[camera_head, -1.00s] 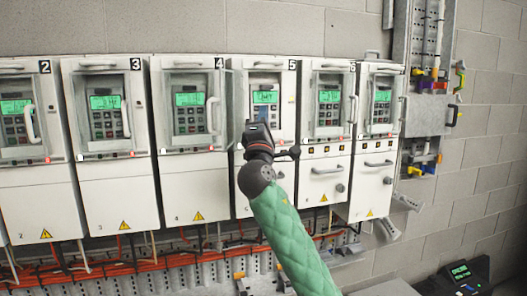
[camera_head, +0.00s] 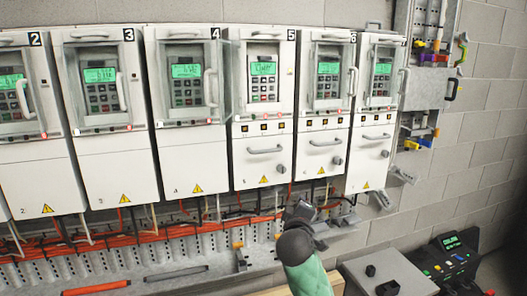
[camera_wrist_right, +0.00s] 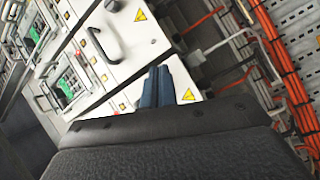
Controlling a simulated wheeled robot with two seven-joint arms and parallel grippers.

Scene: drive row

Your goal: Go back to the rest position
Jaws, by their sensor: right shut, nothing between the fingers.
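My right gripper (camera_head: 300,210) is low in the head view, in front of the cable tray and below the cabinets numbered 5 and 6. Its green-sleeved arm comes in from the bottom. In the right wrist view its two blue-grey fingers (camera_wrist_right: 156,88) are together, with nothing between them. White cabinet panels with yellow warning triangles lie beyond them. My left gripper does not show in either view.
A row of numbered drive cabinets (camera_head: 187,155) hangs on the wall. Cabinet 5's clear door (camera_head: 232,80) stands open. Below run a perforated tray (camera_head: 200,262) and orange cables. A grey box (camera_head: 385,265) and a control console (camera_head: 455,262) stand at the lower right.

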